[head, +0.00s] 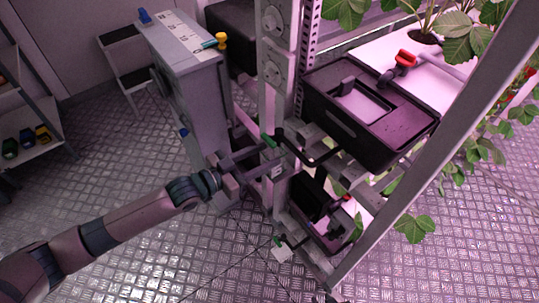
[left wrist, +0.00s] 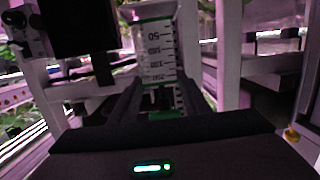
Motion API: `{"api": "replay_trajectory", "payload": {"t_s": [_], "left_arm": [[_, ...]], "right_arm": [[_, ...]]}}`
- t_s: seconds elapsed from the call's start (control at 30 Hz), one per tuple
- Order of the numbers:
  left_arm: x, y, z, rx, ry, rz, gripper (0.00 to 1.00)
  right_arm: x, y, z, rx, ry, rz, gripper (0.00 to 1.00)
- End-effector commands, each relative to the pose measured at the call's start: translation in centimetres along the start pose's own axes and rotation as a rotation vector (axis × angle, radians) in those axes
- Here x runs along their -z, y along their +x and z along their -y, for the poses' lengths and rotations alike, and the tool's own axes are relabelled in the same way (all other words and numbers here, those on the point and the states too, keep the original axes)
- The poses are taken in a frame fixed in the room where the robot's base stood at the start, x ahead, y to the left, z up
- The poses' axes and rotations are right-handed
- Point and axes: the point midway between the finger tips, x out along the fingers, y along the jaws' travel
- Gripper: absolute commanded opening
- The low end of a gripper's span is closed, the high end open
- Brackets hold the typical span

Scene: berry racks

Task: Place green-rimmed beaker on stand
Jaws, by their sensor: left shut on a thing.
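My left gripper (head: 262,155) reaches in from the left to the grey rack post. It is shut on the green-rimmed beaker (head: 278,171), whose green rim shows at the post. In the left wrist view the clear beaker (left wrist: 158,55), with dark scale marks, stands upright between the fingers of my left gripper (left wrist: 160,97). My right gripper is out of view.
A black lidded tank (head: 365,125) sits on the rack right of the gripper, and a smaller black box (head: 312,203) sits below. A grey cabinet (head: 190,85) stands behind my arm. A shelf (head: 35,140) stands far left. The metal floor (head: 110,190) is open.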

Motion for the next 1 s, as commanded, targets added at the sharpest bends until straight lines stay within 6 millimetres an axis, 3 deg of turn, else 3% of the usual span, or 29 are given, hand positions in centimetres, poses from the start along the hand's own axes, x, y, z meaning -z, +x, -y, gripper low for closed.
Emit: {"api": "replay_trajectory", "payload": {"t_s": [0.13, 0.27, 0.7, 0.73, 0.8, 1.0], "left_arm": [[0.6, 2.3, -0.1, -0.001, 0.000, -0.002, 0.06], [-0.9, 2.4, 0.0, 0.000, -0.001, 0.002, 0.06], [-1.5, 2.4, 0.0, -0.001, 0.000, 0.000, 0.06], [-1.5, 2.4, 0.0, -0.001, 0.000, 0.000, 0.45], [-1.4, 2.4, 0.0, -0.001, 0.000, 0.000, 0.61], [-1.4, 2.4, -0.1, -0.001, 0.000, 0.000, 0.61]], "right_arm": [[0.5, -0.2, 0.3, 0.004, -0.003, -0.023, 0.31], [0.4, -0.2, 0.6, 0.008, -0.005, -0.035, 0.31], [0.2, 0.1, 0.7, 0.009, -0.004, -0.032, 0.31], [0.3, 0.1, 0.7, 0.008, -0.003, -0.028, 0.31], [0.4, 0.0, 0.6, 0.007, -0.002, -0.030, 0.31], [0.5, 0.0, 0.6, 0.007, -0.002, -0.031, 0.31]]}}
